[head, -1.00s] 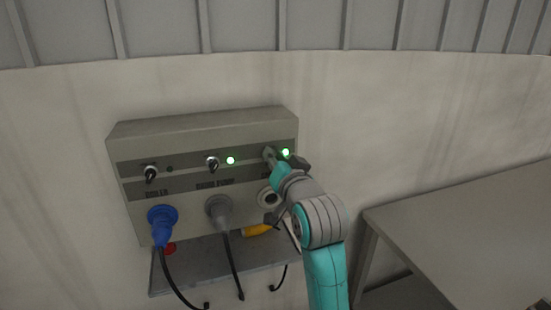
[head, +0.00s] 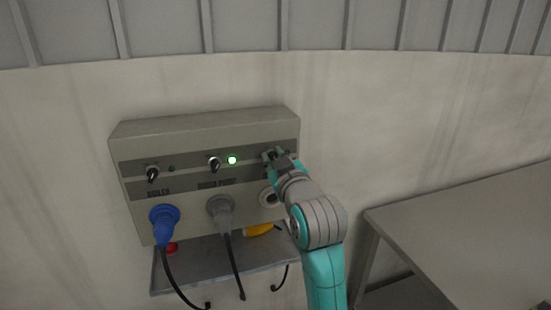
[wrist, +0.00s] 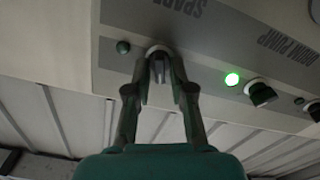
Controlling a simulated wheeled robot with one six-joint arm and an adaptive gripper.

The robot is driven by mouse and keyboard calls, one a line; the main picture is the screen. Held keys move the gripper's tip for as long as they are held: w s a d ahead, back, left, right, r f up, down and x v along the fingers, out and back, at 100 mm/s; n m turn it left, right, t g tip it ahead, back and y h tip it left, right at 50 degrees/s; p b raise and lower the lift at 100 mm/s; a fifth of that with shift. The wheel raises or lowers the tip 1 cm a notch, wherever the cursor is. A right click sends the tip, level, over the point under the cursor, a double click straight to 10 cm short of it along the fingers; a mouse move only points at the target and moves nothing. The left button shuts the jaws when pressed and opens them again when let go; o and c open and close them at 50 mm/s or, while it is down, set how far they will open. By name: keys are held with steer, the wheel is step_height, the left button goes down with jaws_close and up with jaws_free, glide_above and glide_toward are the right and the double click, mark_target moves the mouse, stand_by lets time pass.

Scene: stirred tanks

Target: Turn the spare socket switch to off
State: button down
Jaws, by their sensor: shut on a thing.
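The grey socket box (head: 205,133) on the wall carries a row of rotary switches. In the wrist view, my gripper (wrist: 161,88) is shut on the spare socket switch (wrist: 158,52), a knob on a pale round base near the SPARE label. The lamp beside it (wrist: 123,47) is dark green and unlit. In the head view, my gripper (head: 275,158) is at the right end of the switch row and hides most of that switch. The spare socket (head: 268,197) below it is empty and partly covered by my arm.
The boiler switch (head: 152,173) has a dark lamp. A blue plug (head: 163,220) and a grey plug (head: 220,210) fill their sockets. A shelf (head: 205,273) is below; a table (head: 470,235) stands right.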

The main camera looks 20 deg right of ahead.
steer(key=shift+a+n, duration=0.1)
steer(key=shift+n, duration=0.9)
steer(key=c, duration=1.2)
jaws_free()
steer(key=shift+c, duration=0.2)
steer(key=shift+s, duration=0.15)
steer(key=s, duration=1.1)
steer(key=shift+s, duration=0.4)
steer(key=shift+f, duration=0.1)
